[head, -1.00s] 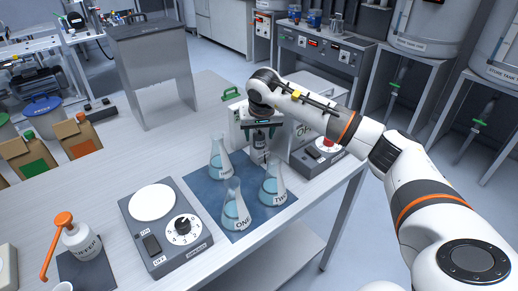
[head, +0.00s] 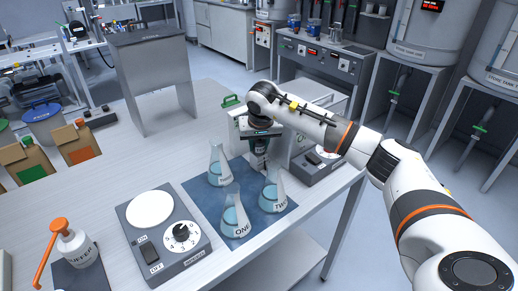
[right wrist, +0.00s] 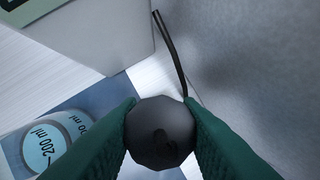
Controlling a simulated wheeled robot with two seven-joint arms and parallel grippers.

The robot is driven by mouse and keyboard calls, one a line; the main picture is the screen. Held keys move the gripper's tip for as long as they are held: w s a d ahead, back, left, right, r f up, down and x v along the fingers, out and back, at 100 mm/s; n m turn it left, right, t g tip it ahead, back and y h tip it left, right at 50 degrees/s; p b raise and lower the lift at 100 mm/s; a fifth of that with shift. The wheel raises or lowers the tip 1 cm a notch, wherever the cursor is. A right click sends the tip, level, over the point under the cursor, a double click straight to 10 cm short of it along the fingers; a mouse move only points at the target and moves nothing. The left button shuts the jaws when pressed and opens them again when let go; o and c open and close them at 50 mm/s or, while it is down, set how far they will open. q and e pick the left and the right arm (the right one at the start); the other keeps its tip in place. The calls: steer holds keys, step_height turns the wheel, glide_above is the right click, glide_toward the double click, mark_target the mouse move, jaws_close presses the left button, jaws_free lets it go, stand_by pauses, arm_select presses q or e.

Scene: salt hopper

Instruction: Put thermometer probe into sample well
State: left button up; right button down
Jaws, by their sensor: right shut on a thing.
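My right gripper (head: 261,150) points down at the back of the blue mat, beside a pale box. In the right wrist view its green fingers (right wrist: 160,118) are shut on a dark, rounded probe head (right wrist: 160,135), with a black cable (right wrist: 174,52) running upward from it. I take this to be the thermometer probe; its lower part is hidden under the head. The sample well cannot be made out. Flasks ONE (head: 235,216), TWO (head: 272,192) and a third flask (head: 219,168) stand upright on the mat. My left gripper is not in view.
A pale box (right wrist: 90,30) and a grey surface (right wrist: 265,70) lie close around the gripper. A hotplate (head: 160,222) stands left of the mat (head: 210,206), and a dial unit (head: 312,172) to its right. The bench (head: 145,160) is clear at left centre.

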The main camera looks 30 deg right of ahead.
steer(key=shift+r, duration=0.2)
stand_by(0.4)
steer(key=shift+r+p, duration=3)
steer(key=shift+r, duration=0.9)
